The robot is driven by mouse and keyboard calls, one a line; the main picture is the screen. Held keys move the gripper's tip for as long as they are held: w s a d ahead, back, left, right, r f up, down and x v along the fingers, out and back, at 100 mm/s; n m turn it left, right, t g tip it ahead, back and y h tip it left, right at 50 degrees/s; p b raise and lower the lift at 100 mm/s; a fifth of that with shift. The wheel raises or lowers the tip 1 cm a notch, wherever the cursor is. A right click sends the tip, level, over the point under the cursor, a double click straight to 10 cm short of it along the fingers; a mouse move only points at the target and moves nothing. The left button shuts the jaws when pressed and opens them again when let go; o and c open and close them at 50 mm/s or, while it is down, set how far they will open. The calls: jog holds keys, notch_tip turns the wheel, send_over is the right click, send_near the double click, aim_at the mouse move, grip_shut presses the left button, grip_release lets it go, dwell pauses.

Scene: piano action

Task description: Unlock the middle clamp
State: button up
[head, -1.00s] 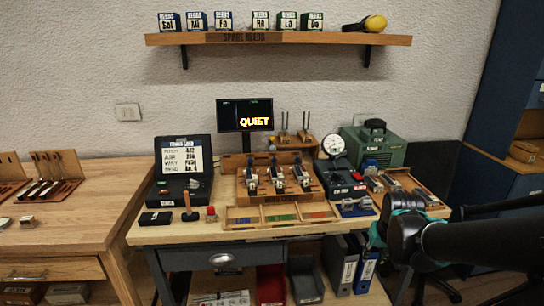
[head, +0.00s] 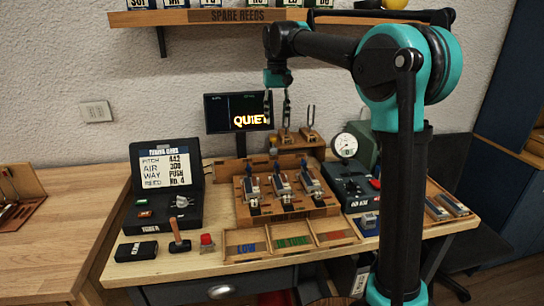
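Three metal clamps stand in a row on a wooden block (head: 292,211) near the middle of the bench. The middle clamp (head: 284,189) sits between the left clamp (head: 252,192) and the right clamp (head: 312,186). Each has a small dark lever pointing upward; whether any is locked is too small to tell. My gripper (head: 277,112) hangs above and behind the clamps, pointing down, in front of the screen's right edge. Its two fingers are apart with nothing visible between them. It touches no clamp.
A screen reading "QUIET" (head: 226,113) stands behind the clamps, with tuning forks (head: 308,118) to its right. An open black tuner case (head: 155,205) is left, and a dark control box (head: 350,188) is right. A labelled tray (head: 240,246) lies in front. A shelf (head: 190,17) hangs above.

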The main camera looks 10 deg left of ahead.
aim_at(276, 162)
notch_tip(276, 162, down, 17)
jog(key=shift+f, duration=0.1)
dwell(0.4)
grip_shut()
